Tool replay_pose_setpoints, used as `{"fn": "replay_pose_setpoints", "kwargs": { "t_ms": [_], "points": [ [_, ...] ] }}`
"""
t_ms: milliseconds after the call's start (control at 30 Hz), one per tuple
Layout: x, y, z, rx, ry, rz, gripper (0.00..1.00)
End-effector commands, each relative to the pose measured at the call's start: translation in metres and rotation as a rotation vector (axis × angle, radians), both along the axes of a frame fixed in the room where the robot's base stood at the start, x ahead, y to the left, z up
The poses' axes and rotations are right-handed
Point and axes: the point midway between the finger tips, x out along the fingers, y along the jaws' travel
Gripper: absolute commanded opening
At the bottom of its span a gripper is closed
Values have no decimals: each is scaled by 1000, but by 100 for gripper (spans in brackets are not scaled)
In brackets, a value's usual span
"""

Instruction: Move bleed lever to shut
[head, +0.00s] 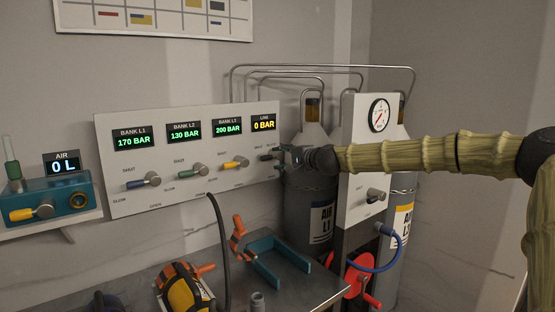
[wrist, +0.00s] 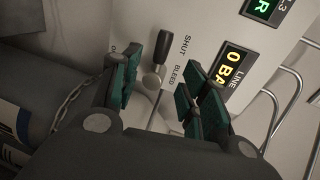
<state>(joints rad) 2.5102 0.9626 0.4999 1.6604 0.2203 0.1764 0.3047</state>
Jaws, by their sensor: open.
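The bleed lever (wrist: 163,43) has a dark handle on a silver pivot. It points up in the wrist view, with the words SHUT and BLEED to its right and a partly hidden label to its left. In the head view the lever (head: 266,157) shows small at the panel's right end, its handle pointing left below the LINE display. My gripper (wrist: 163,82) is open, with green-padded fingers on either side of the lever's pivot; I see no clear contact. In the head view my gripper (head: 285,156) is at the panel's right edge and hides part of that area.
The white panel (head: 140,200) carries several levers and displays; LINE (head: 263,123) reads 0 BAR. Grey cylinders (head: 310,220) and a gauge panel (head: 360,150) stand right of it, below thin pipes (head: 330,67). A bench (head: 320,285) below holds a teal bracket (head: 262,265) and tools.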

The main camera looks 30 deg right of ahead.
Motion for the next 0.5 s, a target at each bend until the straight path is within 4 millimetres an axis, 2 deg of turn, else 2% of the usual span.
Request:
{"fn": "replay_pose_setpoints", "kwargs": {
  "t_ms": [200, 500],
  "points": [
    [-21, -5, 5, 2, -2, 0, 44],
    [-35, -8, 7, 3, 0, -2, 44]
  ]
}}
